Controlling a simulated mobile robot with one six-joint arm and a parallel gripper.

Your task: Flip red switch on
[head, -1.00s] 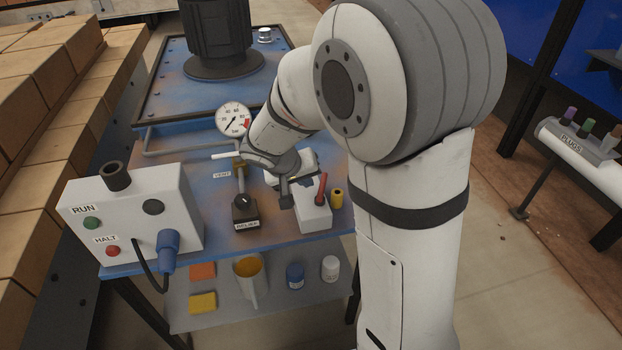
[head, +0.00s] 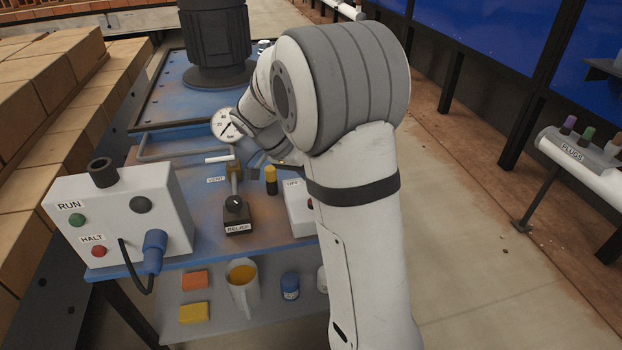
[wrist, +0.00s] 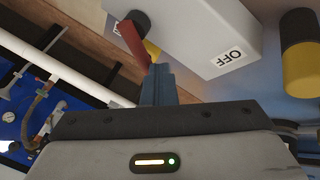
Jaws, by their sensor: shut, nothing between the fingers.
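The switch box is white, with an OFF label, on the blue table in the head view (head: 297,208); it also fills the top of the wrist view (wrist: 190,35). Its red lever (wrist: 134,44) shows in the wrist view, at the end away from the OFF label. In the head view my arm hides nearly all of the lever. My gripper's fingers (wrist: 158,84) are shut and empty, their tips right beside the lever's free end. I cannot tell whether they touch. In the head view my fingers are mostly hidden.
A black-and-yellow cylinder (head: 270,181) stands close to the box's OFF end. The RELIEF knob (head: 236,212), a vent pipe and a gauge (head: 226,125) are to the left. The RUN/HALT box (head: 120,215) stands at the table's left. Open floor lies to the right.

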